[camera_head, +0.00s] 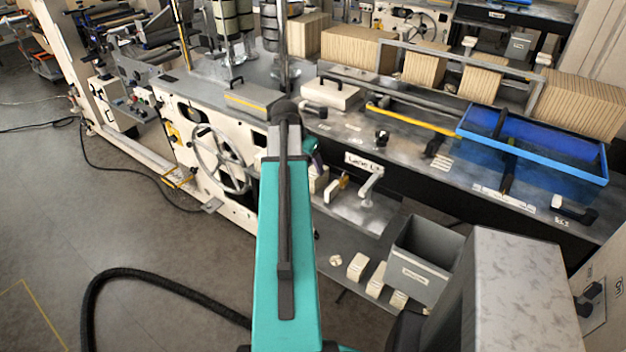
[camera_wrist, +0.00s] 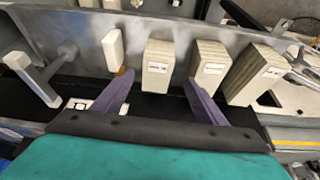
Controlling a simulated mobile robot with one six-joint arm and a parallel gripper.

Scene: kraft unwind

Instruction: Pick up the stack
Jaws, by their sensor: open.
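Three cream layered stacks with small labels stand in a row in the wrist view: a left stack (camera_wrist: 158,62), a middle stack (camera_wrist: 209,65) and a right stack (camera_wrist: 254,75). My gripper (camera_wrist: 158,77) is open, its two purple fingers apart. The left stack appears between the fingertips, beyond them. The right fingertip overlaps the edge of the middle stack in the picture; I cannot tell if it touches. Nothing is held.
A white block (camera_wrist: 113,48) and a lever handle (camera_wrist: 32,80) stand left of the stacks. In the head view a grey bin (camera_head: 424,258) stands on the low shelf. A blue tray (camera_head: 560,145) and large brown stacks (camera_head: 424,68) are on the bench above.

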